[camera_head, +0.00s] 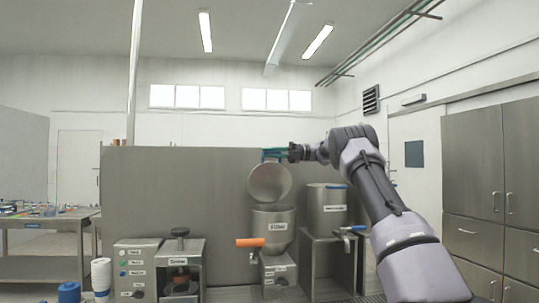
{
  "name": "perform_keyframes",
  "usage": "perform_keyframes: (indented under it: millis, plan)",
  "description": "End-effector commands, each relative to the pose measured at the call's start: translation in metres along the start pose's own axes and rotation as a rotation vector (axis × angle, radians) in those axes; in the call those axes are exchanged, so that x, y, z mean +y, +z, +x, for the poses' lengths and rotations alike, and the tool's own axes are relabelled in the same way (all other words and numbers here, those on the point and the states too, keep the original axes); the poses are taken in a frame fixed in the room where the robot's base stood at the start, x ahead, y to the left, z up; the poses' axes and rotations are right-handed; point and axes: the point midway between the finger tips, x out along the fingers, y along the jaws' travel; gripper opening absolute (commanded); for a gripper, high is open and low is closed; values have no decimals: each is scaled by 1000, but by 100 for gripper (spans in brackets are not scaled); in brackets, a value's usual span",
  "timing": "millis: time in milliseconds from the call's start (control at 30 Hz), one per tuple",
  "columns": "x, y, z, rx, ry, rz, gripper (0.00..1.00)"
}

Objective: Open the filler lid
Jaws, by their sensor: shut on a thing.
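The filler (273,230) is a steel hopper on a base with an orange handle (250,242) at its left. Its round steel lid (270,183) stands raised and tilted up above the hopper's rim, its disc facing me. A blue handle (267,154) is at the lid's top edge. My gripper (283,153) is at that handle, reaching in from the right, and is shut on it. The fingertips are small and partly merge with the handle in this view.
A steel pot (327,209) with a blue-handled tap (352,228) stands on a stand right of the filler. A control box (137,268) and a press-like machine (179,262) stand to the left. A grey partition (180,195) rises behind. Stacked cups (101,275) are at lower left.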

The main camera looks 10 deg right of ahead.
Motion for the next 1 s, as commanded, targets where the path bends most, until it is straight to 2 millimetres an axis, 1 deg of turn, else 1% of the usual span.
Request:
perform_keyframes:
  millis: [100, 133, 167, 200, 500, 633, 767, 900, 1000]
  plan:
    - [0, 0, -1, -1, -1, -1, 0]
    - [0, 0, -1, -1, -1, -1, 19]
    - [0, 0, -1, -1, -1, -1, 30]
    - [0, 0, -1, -1, 0, -1, 45]
    - [0, 0, -1, -1, 0, -1, 45]
    - [0, 0, -9, -2, 0, -1, 45]
    - [-1, 0, -31, -4, -1, -1, 45]
    - [-1, 0, -61, -4, -1, -1, 45]
    - [-1, 0, -80, -3, -1, -1, 45]
